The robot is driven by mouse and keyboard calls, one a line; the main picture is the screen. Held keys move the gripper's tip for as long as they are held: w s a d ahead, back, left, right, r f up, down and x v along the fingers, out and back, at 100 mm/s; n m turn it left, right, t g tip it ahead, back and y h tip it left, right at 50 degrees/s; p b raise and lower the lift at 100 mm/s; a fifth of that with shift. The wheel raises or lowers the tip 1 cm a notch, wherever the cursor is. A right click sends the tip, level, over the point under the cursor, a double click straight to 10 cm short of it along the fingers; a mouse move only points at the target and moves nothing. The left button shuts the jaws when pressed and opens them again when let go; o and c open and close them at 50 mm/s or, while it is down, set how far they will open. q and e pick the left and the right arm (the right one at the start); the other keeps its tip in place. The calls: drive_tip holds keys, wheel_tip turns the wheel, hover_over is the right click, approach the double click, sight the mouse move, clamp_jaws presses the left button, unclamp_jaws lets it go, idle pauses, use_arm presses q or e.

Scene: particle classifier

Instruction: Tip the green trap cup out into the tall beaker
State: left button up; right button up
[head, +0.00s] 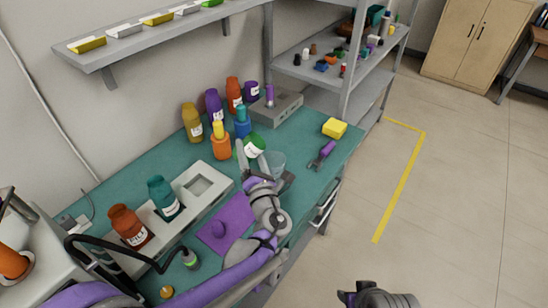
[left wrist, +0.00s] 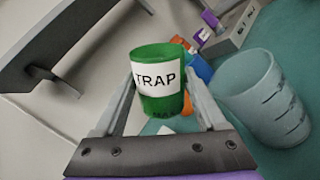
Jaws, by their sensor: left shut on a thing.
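The green trap cup (head: 256,149) has a white label reading TRAP, seen clearly in the left wrist view (left wrist: 158,86). My left gripper (head: 256,165) is shut on the cup, one finger on each side, and holds it over the bench. The tall beaker (head: 276,165) is clear with dark marks and stands just right of the cup. It also shows at the right of the left wrist view (left wrist: 268,102), apart from the cup. The cup's contents are hidden. My right gripper (head: 346,297) is partly in view at the bottom; its jaws are unclear.
Orange, purple, yellow and blue bottles (head: 214,105) stand behind the cup. A grey device (head: 277,108) is at the back. A purple mat (head: 226,222) lies in front. A yellow block (head: 334,128) and purple-handled tool (head: 322,154) lie to the right. A wall shelf (head: 155,32) hangs above.

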use_arm(q)
drive_tip(key=shift+s+d+m, duration=0.1)
drive_tip(key=shift+d+m, duration=0.05)
drive_tip(key=shift+m, duration=0.15)
drive_tip(key=shift+r+m, duration=0.15)
drive_tip(key=shift+m, duration=0.25)
drive_tip(key=shift+r+m+h, duration=0.15)
drive_tip(key=shift+m+h, duration=0.15)
drive_tip(key=shift+m, duration=0.2)
drive_tip(key=shift+f+m+t+b, duration=0.3)
drive_tip(key=shift+f+m, duration=0.15)
drive_tip(key=shift+m, duration=0.45)
idle(0.3)
